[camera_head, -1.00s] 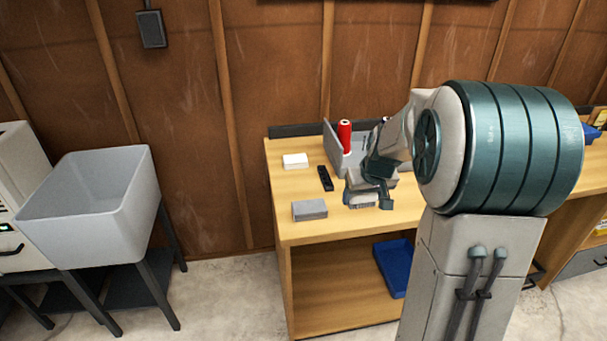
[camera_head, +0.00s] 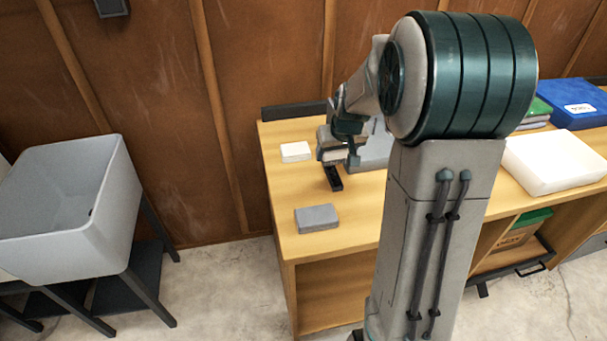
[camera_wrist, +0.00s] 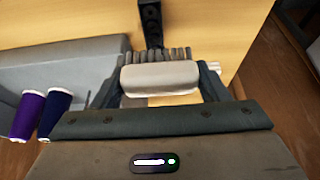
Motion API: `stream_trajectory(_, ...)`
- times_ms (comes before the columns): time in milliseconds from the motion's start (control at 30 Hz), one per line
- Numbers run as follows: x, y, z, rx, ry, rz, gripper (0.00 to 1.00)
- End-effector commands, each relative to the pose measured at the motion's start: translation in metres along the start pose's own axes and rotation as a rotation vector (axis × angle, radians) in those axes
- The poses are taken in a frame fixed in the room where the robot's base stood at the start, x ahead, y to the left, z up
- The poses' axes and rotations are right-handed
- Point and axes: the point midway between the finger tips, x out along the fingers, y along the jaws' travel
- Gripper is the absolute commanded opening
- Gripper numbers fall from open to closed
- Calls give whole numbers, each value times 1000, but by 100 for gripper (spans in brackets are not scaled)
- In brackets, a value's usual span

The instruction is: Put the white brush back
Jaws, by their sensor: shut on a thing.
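The white brush (camera_wrist: 160,76) has a pale rounded back and a row of grey bristles, which point away from my gripper in the wrist view. My gripper (camera_wrist: 158,84) is shut on it, with one dark finger at each end. In the head view my gripper (camera_head: 342,150) holds the brush above the bench, in front of the grey bin (camera_head: 376,150). The brush is small there and partly hidden by the gripper. In the wrist view the bin (camera_wrist: 100,58) lies to the left of the brush, with purple and navy spools (camera_wrist: 43,113) inside.
A black slotted strip (camera_head: 333,178), a white block (camera_head: 295,151) and a grey block (camera_head: 317,218) lie on the wooden bench (camera_head: 282,190). A white box (camera_head: 555,162) and a blue case (camera_head: 575,103) stand at right. My arm hides the bench's middle.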

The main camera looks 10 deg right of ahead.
Motion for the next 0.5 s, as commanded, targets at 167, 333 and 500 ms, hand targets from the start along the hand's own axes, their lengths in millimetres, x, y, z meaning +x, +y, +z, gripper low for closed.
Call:
stream_trajectory(167,26,-40,1,-7,-4,-3,46)
stream_trajectory(333,43,-66,1,-6,-1,-2,46)
stream_trajectory(500,50,-78,1,-3,0,-1,46)
